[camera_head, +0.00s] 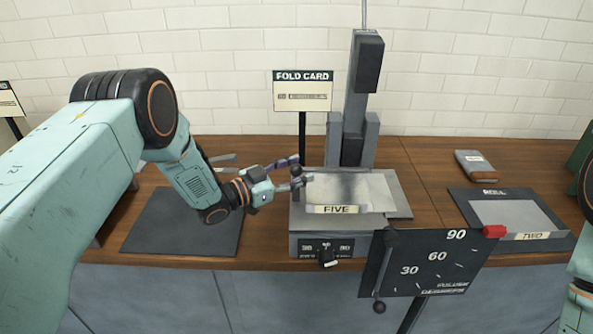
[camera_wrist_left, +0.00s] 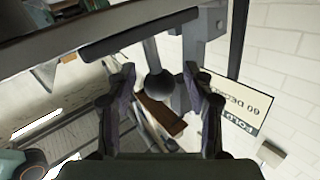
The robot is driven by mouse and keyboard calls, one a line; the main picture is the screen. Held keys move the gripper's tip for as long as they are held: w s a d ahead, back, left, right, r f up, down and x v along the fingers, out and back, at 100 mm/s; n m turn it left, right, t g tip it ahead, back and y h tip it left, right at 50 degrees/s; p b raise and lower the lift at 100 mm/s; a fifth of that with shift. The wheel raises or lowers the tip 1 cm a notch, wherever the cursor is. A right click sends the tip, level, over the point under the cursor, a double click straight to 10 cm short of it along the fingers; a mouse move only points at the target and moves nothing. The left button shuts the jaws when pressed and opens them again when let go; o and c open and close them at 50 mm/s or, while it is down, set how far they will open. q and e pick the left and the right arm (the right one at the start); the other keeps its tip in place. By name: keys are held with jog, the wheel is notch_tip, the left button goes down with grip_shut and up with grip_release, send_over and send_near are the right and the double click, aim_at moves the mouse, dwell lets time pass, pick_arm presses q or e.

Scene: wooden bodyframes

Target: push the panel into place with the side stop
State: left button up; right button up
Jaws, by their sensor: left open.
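The panel (camera_head: 372,186) is a pale flat sheet lying on the bed of a grey machine (camera_head: 300,240), with a "FIVE" label at its front edge. A dark ball knob (camera_head: 296,171) stands at the bed's left side; I cannot tell for sure that it belongs to the side stop. My left gripper (camera_head: 291,174) is open beside this knob. In the left wrist view the open fingers (camera_wrist_left: 160,100) flank the ball knob (camera_wrist_left: 159,86), which shows between and slightly beyond them. Contact is unclear. My right gripper is out of view; only part of its arm shows at the right edge.
A "FOLD CARD" sign (camera_head: 303,90) stands behind.

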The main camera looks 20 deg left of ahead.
pick_arm(q)
jog(key=shift+s+r, duration=0.1)
jog(key=c, duration=0.3)
grip_shut()
